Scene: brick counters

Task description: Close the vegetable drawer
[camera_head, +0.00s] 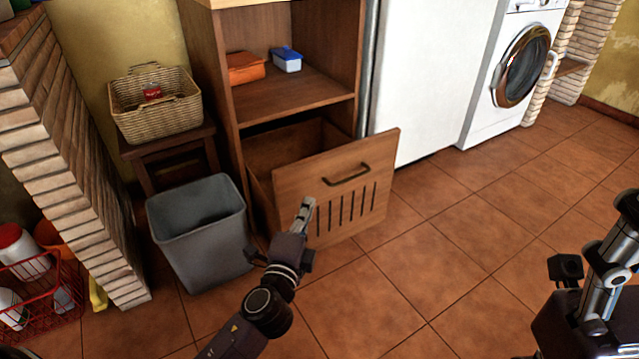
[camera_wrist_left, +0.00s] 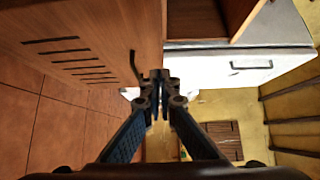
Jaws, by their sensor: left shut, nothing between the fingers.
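The vegetable drawer (camera_head: 300,180) is the bottom drawer of a brown wooden cabinet (camera_head: 208,60). It stands open, with a dark handle (camera_head: 346,175) and several vertical slots in its front. Its inside shows behind the front panel and looks empty where visible. My left gripper (camera_head: 306,206) is shut and empty, in front of the left part of the drawer front, left of and below the handle. Contact cannot be told. In the left wrist view the shut fingertips (camera_wrist_left: 159,76) appear beside the drawer front (camera_wrist_left: 100,25) and its handle (camera_wrist_left: 134,66).
A grey bin (camera_head: 200,235) stands close left of the drawer. A wicker basket (camera_head: 155,105) sits on a stool behind it. A white fridge (camera_head: 430,75) and a washing machine (camera_head: 500,95) stand right. My right arm (camera_head: 605,280) is at the right edge. The tiled floor between is clear.

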